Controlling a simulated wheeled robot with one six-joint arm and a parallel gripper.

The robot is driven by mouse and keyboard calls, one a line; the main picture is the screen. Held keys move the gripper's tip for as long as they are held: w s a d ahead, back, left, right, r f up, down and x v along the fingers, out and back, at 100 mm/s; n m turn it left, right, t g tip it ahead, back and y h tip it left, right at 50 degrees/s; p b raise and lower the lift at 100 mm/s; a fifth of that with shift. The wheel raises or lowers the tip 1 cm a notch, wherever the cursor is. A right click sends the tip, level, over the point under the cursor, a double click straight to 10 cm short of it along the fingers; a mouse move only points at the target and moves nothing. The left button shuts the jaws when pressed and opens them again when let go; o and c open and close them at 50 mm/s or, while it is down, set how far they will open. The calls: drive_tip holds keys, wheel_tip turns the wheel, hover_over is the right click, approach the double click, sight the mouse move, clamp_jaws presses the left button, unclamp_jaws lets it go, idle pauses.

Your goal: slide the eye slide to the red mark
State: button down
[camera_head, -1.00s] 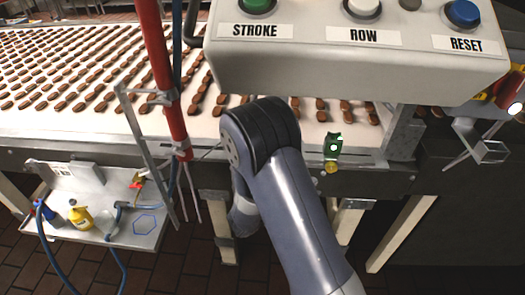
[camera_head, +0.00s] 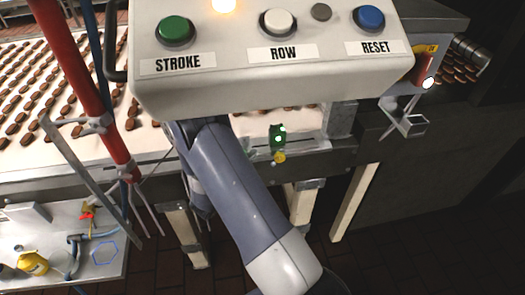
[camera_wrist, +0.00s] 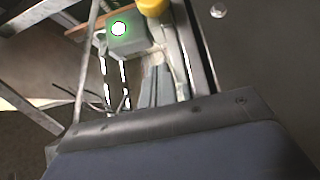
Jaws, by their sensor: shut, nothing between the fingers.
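The eye slide is a small green-lit block (camera_head: 278,135) with a yellow knob (camera_head: 279,157) below it, on a rail along the conveyor's front edge. In the wrist view, the block (camera_wrist: 127,42) has a bright green light, and the yellow knob (camera_wrist: 152,7) is at the top edge. My gripper (camera_wrist: 157,62) is shut and empty, with its grey fingers just below the block and knob in that view. I cannot tell whether they touch. In the head view, my arm mostly hides the gripper. I cannot make out a red mark on the rail.
A control panel (camera_head: 265,82) with STROKE, ROW and RESET buttons overhangs my arm. A red post (camera_head: 84,85) and metal bracket stand left. A side shelf (camera_head: 110,268) holds a yellow bottle (camera_head: 33,262). A metal bracket (camera_head: 404,118) stands right of the rail.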

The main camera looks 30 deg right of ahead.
sight(271, 150)
drive_tip(key=d, duration=0.2)
drive_tip(key=s+d+p, duration=0.1)
drive_tip(key=d, duration=0.1)
drive_tip(key=shift+p, duration=0.3)
drive_tip(key=shift+s, duration=0.1)
drive_tip(key=shift+f, duration=0.1)
drive_tip(key=shift+d+f+b, duration=0.1)
drive_tip(key=shift+d+b, duration=0.2)
drive_tip(key=shift+b, duration=0.75)
drive_tip(key=shift+s+d+b, duration=0.1)
drive_tip(key=shift+d+b, duration=0.1)
drive_tip(key=shift+b, duration=0.15)
drive_tip(key=shift+d, duration=0.15)
drive_tip(key=shift+r, duration=0.2)
